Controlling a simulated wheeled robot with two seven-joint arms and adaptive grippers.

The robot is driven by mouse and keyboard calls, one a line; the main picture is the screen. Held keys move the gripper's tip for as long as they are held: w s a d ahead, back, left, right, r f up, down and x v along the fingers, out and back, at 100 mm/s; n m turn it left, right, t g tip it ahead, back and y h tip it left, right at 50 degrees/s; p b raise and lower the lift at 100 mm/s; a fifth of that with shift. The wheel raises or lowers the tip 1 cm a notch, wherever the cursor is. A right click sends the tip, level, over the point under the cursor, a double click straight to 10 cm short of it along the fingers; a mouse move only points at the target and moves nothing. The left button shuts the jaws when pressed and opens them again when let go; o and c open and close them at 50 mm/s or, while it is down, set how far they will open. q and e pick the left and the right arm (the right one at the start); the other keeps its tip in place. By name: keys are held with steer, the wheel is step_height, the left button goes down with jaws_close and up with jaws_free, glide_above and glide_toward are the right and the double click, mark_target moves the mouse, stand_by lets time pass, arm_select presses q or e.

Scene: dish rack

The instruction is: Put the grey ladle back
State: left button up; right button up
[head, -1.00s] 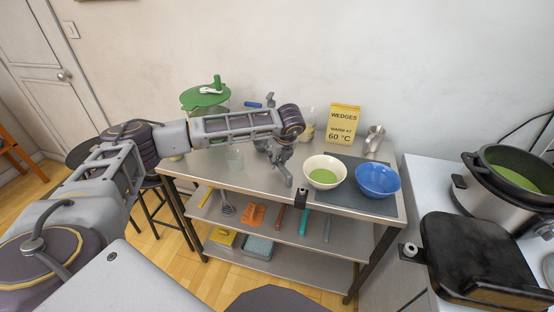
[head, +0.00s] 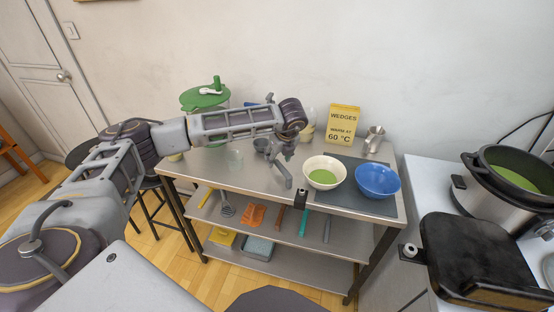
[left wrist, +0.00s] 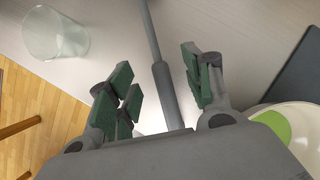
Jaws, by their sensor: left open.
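A grey rod-like handle (left wrist: 165,85), thin at the top and thicker below, lies between the fingers of my left gripper in the left wrist view. It looks like the ladle's handle; its far end is out of that view. In the head view a dark grey cup shape (head: 261,145) beside my wrist may be the ladle's bowl, partly hidden. My left gripper (head: 284,170) is open, pointing down over the steel table. Its green-padded fingers (left wrist: 160,95) stand on either side of the handle, with a gap visible to the left. My right gripper is out of view.
A glass (left wrist: 55,35) stands left of the gripper. Utensils lie on the shelf below.

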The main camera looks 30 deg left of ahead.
arm_select(q)
steer(key=v, duration=0.9)
steer(key=shift+r, duration=0.3)
steer(key=shift+d, duration=0.1)
steer(key=shift+s+f, duration=0.1)
steer(key=shift+s, duration=0.05)
stand_by(0.4)
